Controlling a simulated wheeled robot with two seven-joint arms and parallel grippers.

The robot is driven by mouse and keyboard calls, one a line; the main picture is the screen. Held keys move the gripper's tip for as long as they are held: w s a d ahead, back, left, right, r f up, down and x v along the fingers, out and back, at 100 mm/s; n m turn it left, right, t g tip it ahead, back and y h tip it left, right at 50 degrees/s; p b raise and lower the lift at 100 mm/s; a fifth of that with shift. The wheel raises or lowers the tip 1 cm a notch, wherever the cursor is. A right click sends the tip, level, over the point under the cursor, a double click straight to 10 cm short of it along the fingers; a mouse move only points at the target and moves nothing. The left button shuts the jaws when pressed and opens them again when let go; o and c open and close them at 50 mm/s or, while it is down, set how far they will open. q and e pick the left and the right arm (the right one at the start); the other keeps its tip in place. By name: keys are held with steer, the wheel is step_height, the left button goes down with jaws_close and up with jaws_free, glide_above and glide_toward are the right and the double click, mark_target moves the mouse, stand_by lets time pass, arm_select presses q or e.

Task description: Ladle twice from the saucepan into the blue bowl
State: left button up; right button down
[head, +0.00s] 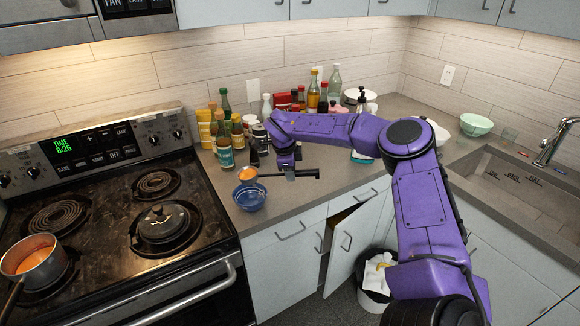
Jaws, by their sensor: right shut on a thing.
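The saucepan (44,274) holds orange liquid and sits on the front left burner at the left edge. The blue bowl (250,202) stands on the counter just right of the stove. My right gripper (286,171) is above the counter, right of the blue bowl, and shut on the ladle (306,174). The ladle's dark handle runs to the right of the gripper. Its cup, with orange in it, is over the back of the blue bowl. I cannot tell whether it is pouring. My left gripper is not in view.
Several bottles (224,146) and jars stand behind the gripper along the wall. A cabinet door (352,240) below the counter hangs open. A pale green bowl (476,125) is near the sink (520,185).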

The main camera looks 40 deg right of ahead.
steer(key=t+h, duration=0.3)
steer(key=shift+s+a, duration=0.15)
steer(key=shift+a, duration=0.1)
steer(key=g+y, duration=0.2)
steer(key=shift+w+d+r+g+y, duration=0.2)
steer(key=shift+g+y, duration=0.1)
steer(key=shift+g, duration=0.1)
steer(key=shift+r+g+y, duration=0.1)
steer(key=shift+g+y, duration=0.2)
steer(key=shift+y, duration=0.1)
steer(key=shift+w+r, duration=0.1)
steer(key=shift+r, duration=0.55)
steer(key=shift+s+r, duration=0.2)
steer(key=shift+r, duration=0.05)
stand_by(2.5)
